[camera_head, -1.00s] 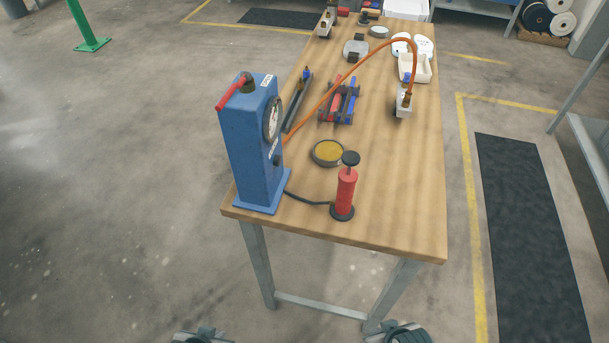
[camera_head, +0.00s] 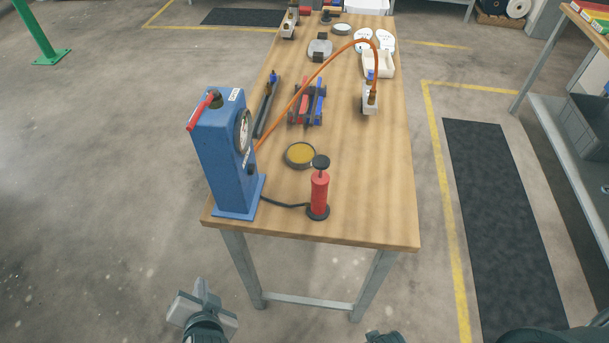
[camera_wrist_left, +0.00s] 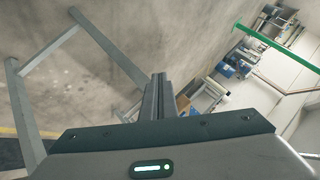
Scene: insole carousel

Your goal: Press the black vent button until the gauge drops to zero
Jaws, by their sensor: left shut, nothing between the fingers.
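The blue test stand (camera_head: 222,160) stands upright at the table's near left corner. Its round gauge (camera_head: 243,130) faces right and is seen at a steep angle, so I cannot read the needle. A small dark knob (camera_head: 251,168) sits below the gauge; I cannot tell whether it is the vent button. My left gripper (camera_head: 204,288) is in front of the table's near edge, low and apart from the stand. It is shut and empty; its fingers (camera_wrist_left: 157,97) also show in the left wrist view. Only a dark bit of my right gripper (camera_head: 385,338) shows at the bottom edge.
A red hand pump (camera_head: 319,192) stands right of the stand, joined by a black hose. An orange hose (camera_head: 310,88) arches from the stand to a white block (camera_head: 370,100). The table's near right corner is clear.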

